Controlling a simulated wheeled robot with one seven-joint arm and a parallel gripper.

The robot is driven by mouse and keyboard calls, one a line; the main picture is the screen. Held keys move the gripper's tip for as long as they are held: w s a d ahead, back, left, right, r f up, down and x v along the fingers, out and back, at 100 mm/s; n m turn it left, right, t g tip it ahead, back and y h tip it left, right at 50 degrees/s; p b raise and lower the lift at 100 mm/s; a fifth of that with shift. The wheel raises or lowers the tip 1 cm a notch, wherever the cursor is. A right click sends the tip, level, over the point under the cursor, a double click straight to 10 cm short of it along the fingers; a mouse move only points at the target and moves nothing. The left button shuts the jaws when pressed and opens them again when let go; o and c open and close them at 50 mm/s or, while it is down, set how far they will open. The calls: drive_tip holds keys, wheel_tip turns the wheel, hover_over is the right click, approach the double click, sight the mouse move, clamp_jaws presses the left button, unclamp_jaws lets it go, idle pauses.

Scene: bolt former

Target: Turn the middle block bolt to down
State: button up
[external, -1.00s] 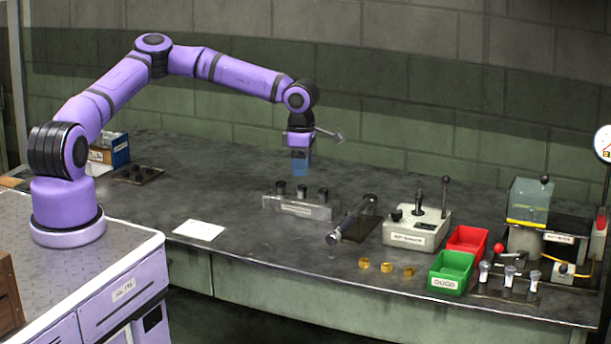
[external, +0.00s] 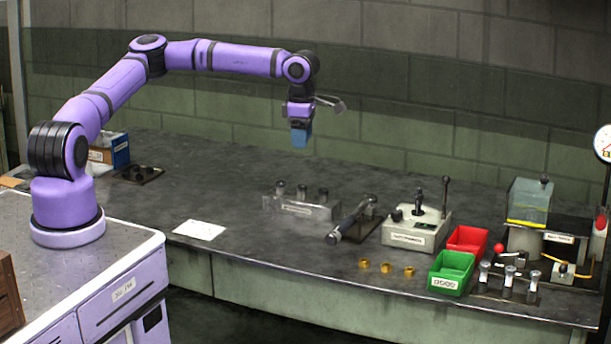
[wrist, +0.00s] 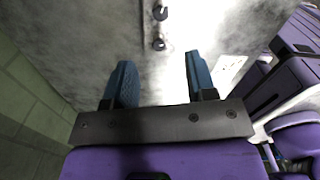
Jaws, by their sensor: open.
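A clear, shiny metal block (external: 296,208) stands on the bench with three dark-topped bolts in a row. The middle bolt (external: 303,191) looks upright; the way it is turned is too small to tell. My gripper (external: 300,140) hangs above the block with its blue fingers pointing down, empty and clear of the bolts. In the wrist view my gripper (wrist: 158,78) shows its two fingers wide apart with nothing between them. Two dark round bolt heads (wrist: 159,44) lie beyond the fingertips there; I cannot tell which of the bolts they are.
Green (external: 452,272) and red (external: 467,240) bins and several brass rings stand farther right. A white card (external: 199,230) lies front left on open bench.

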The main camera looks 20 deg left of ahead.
wheel_tip(320, 180, up, 4)
drive_tip(key=n+g+y, duration=0.4)
drive_tip(key=n+g, duration=0.1)
drive_tip(key=n, duration=1.9)
hover_over(302, 188)
wheel_tip(302, 188, down, 9)
drive_tip(key=n, duration=0.5)
drive_tip(key=shift+w+d+r, duration=0.2)
drive_tip(key=shift+w+r, duration=0.05)
drive_tip(key=shift+r, duration=0.1)
drive_tip(key=w+r+n+h, duration=0.1)
drive_tip(key=w+r+n, duration=0.25)
drive_tip(key=n, duration=0.65)
drive_tip(key=w+r+n+h, duration=0.2)
drive_tip(key=r+n, duration=0.3)
drive_tip(key=n, duration=0.4)
drive_tip(key=shift+t, duration=0.4)
drive_tip(key=x, duration=0.5)
drive_tip(key=w+x, duration=0.1)
drive_tip(key=x, duration=0.5)
drive_tip(key=w+f+x, duration=0.1)
drive_tip(key=x, duration=0.4)
drive_tip(key=shift+d+f, duration=0.15)
drive_tip(key=shift+d, duration=0.25)
